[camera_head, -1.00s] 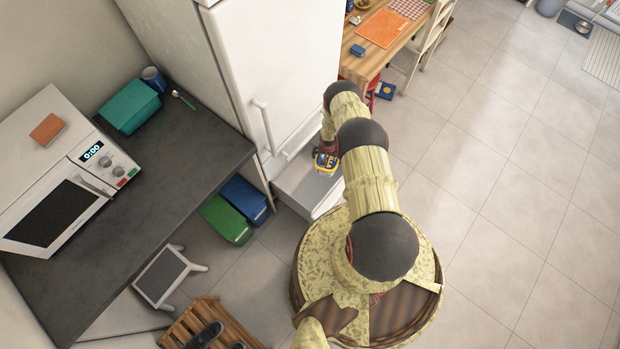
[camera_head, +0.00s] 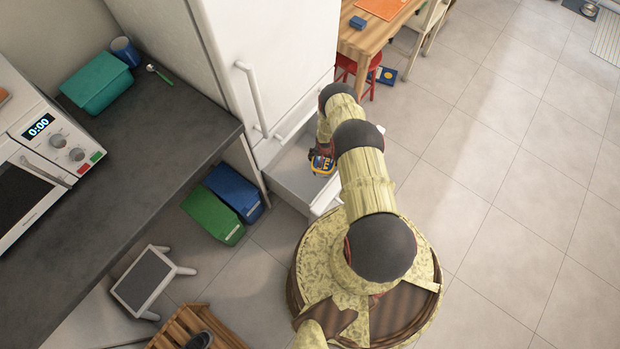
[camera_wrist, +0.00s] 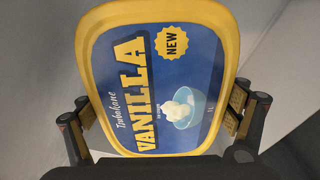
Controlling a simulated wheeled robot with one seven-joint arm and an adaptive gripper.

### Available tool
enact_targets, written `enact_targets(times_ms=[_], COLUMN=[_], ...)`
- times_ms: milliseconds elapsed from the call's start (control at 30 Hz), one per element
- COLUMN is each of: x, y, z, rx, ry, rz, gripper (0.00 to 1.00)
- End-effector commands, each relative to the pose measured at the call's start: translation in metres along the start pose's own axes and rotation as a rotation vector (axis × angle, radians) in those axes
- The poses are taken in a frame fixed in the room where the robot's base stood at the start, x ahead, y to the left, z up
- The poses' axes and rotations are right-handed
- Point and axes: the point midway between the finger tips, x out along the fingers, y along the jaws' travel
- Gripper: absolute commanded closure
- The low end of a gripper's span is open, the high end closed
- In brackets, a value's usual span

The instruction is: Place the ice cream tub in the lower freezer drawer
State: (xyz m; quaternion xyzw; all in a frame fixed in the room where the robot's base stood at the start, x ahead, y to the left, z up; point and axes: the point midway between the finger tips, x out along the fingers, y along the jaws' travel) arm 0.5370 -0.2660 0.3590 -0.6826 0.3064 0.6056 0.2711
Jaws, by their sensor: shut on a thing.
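The ice cream tub (camera_wrist: 160,75) fills the middle of the wrist view, with a blue lid, a yellow rim and the word VANILLA. My gripper (camera_wrist: 160,115) is shut on it, with one finger on each side of the tub. In the head view the tub (camera_head: 321,165) shows small below my gripper (camera_head: 320,152), partly hidden by my arm. It is over the pulled-out lower freezer drawer (camera_head: 290,170). I cannot tell whether the tub touches the drawer floor.
The white fridge-freezer (camera_head: 265,50) stands behind the drawer. A dark counter (camera_head: 150,150) is to the left, with green (camera_head: 212,215) and blue (camera_head: 235,190) bins below its edge. A wooden table (camera_head: 375,35) is behind; open floor (camera_head: 500,200) lies to the right.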

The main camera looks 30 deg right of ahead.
Motion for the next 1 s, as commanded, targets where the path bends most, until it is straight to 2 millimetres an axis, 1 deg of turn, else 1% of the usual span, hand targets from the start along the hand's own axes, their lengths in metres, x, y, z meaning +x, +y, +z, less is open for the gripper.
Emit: enact_targets(times_ms=[33,300,400,500,667,733,900,1000], x=[0.022,0.082,0.098,0.109,0.118,0.126,0.157,0.171], y=[-0.001,-0.001,-0.001,-0.001,-0.001,0.000,0.000,0.000], z=[0.001,0.009,0.010,0.011,0.013,0.014,0.019,0.020], rx=[0.000,0.000,0.000,0.000,0.000,0.000,0.001,0.000], ry=[0.002,0.002,0.002,0.002,0.002,0.001,0.000,0.001], rz=[-0.001,-0.001,-0.001,-0.001,-0.001,-0.001,0.000,0.000], gripper=[0.66,0.66,0.66,0.66,0.66,0.66,0.66,0.66])
